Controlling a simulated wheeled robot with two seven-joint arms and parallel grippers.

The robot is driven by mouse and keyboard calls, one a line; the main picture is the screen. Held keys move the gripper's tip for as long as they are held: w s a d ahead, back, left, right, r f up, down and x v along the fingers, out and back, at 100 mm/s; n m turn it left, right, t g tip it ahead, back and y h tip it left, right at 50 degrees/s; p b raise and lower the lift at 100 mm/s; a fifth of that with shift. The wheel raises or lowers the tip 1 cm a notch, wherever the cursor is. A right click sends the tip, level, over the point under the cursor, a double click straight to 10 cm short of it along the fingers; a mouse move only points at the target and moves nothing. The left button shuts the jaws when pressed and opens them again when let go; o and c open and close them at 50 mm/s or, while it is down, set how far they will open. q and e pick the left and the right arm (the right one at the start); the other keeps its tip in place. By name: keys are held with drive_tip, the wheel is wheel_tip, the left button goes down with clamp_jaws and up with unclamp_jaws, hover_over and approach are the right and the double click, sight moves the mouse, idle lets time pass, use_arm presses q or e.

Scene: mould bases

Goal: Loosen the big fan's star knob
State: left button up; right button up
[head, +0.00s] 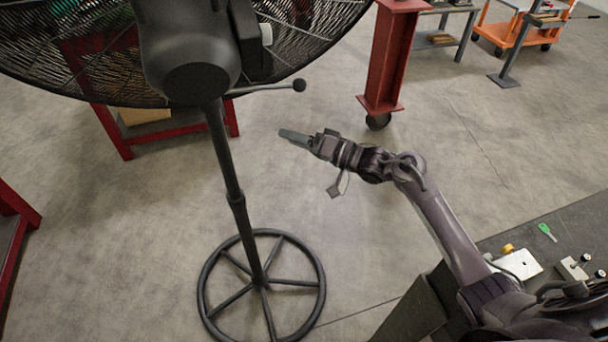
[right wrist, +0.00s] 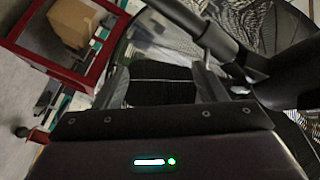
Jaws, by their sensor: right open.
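The big fan (head: 187,60) stands at the left in the head view, with a black cage, a dark motor housing and a black pole (head: 226,160) on a ring-shaped foot. A thin rod with a round black knob (head: 299,85) sticks out to the right below the housing. I cannot make out a star shape on it or another star knob. My right gripper (head: 290,136) is below and slightly left of that round knob, apart from the pole. In the right wrist view its fingers (right wrist: 160,88) are apart with nothing clearly between them; the fan's dark pole and housing lie beyond. My left gripper is out of view.
A red stand (head: 233,118) with a cardboard box (head: 143,114) is behind the fan. A red column on a wheel (head: 378,120) stands beyond my right arm. A dark bench (head: 560,232) with a green key-like piece (head: 547,231) is at lower right. The middle floor is clear.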

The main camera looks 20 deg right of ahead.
wheel_tip(320, 180, down, 10)
drive_tip(key=s+d+h, duration=0.1)
drive_tip(key=h, duration=0.2)
drive_tip(key=shift+s+m+b, duration=0.15)
drive_tip(key=shift+m+b, duration=0.2)
drive_tip(key=shift+m, duration=0.05)
drive_tip(key=shift+d, duration=0.1)
drive_tip(key=shift+c, duration=0.5)
